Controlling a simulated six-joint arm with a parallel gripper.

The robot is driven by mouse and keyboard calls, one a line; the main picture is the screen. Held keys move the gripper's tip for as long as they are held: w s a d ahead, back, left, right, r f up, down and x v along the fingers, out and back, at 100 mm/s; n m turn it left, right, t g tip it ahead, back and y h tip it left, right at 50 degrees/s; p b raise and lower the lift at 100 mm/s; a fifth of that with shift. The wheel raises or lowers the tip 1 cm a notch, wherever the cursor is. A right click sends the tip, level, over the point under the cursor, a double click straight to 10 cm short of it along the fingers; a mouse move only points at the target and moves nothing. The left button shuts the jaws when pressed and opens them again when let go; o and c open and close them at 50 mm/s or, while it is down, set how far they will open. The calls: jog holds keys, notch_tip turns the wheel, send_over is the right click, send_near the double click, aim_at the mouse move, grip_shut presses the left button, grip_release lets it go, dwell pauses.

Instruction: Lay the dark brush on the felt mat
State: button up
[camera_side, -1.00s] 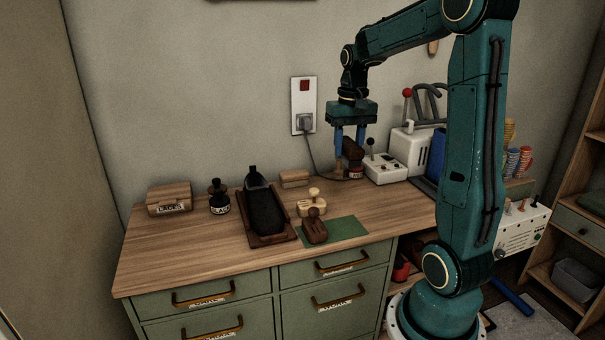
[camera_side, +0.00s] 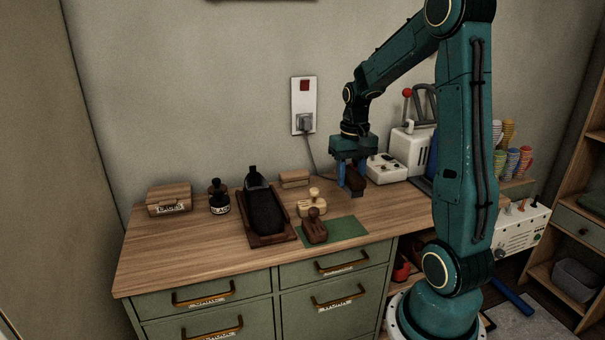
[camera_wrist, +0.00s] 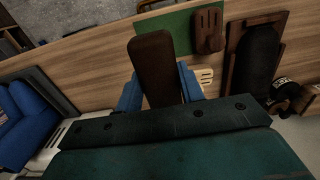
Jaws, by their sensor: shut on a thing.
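My gripper (camera_side: 352,184) is shut on the dark brush (camera_side: 355,179), a dark brown block with a greyish underside, held above the bench top behind the mat. In the wrist view the brush (camera_wrist: 153,62) sits between the two blue fingers and points toward the mat. The green felt mat (camera_side: 350,229) lies flat near the bench's front edge; it also shows in the wrist view (camera_wrist: 183,40). A brown slotted wooden piece with a knob (camera_side: 314,228) stands at the mat's left edge, seeming to overlap it. The mat's right part is bare.
A pale wooden knobbed piece (camera_side: 311,203) stands behind the mat's left end. Left of it are a wooden tray (camera_side: 274,240) holding a dark, shoe-like form, a black bottle (camera_side: 219,199) and a wooden box (camera_side: 169,199). A white control box (camera_side: 386,168) stands behind right.

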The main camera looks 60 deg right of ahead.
notch_tip(320, 180, down, 7)
jog(key=shift+f, duration=0.2)
jog(key=shift+f, duration=0.15)
jog(key=shift+f, duration=2)
jog(key=o, duration=0.9)
jog(key=shift+f, duration=0.1)
notch_tip(320, 180, up, 12)
jog(key=shift+r, duration=0.15)
